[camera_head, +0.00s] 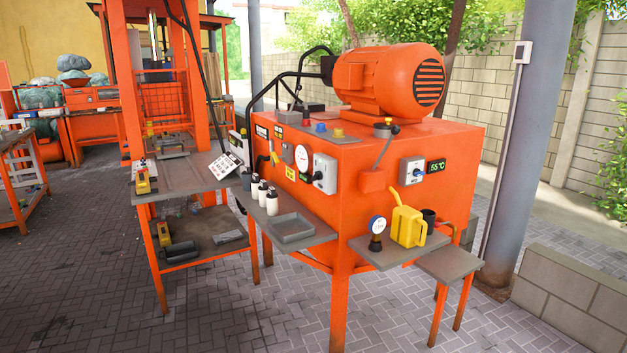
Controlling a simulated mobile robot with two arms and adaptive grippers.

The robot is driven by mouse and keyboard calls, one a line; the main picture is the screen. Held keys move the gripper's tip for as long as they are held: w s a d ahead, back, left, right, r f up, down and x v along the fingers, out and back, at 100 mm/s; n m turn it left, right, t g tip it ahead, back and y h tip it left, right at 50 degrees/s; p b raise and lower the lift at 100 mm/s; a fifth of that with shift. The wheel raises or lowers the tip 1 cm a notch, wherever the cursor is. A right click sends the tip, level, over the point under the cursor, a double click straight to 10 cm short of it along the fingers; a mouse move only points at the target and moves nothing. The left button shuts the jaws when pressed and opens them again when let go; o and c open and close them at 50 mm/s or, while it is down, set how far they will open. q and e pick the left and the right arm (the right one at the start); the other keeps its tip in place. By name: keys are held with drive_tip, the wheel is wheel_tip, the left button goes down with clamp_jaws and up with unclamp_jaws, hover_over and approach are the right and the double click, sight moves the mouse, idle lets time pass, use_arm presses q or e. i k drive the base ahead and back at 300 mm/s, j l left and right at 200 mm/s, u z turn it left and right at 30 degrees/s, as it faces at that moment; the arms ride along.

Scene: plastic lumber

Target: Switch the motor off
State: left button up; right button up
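The motor (390,82) is a large orange cylinder with a black slotted end cover, lying on top of an orange cabinet (425,145). A grey switch box with a dark round knob (325,174) is on the cabinet's left face, beside a white round gauge (302,158). Another grey box with a blue knob (412,171) is on the right face, beside a green-lit display (437,166) that appears to read 55 °C. The knobs' positions are too small to read. Neither of my grippers is in view.
A grey shelf with white bottles (272,202) and an empty grey tray (292,228) juts out in front. An orange press (160,80) stands left. The paved floor in front is clear.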

sight(316, 175)
drive_tip(key=i+j+z, duration=0.2)
drive_tip(key=i, duration=0.3)
drive_tip(key=i+j+z, duration=0.15)
drive_tip(key=i, duration=0.3)
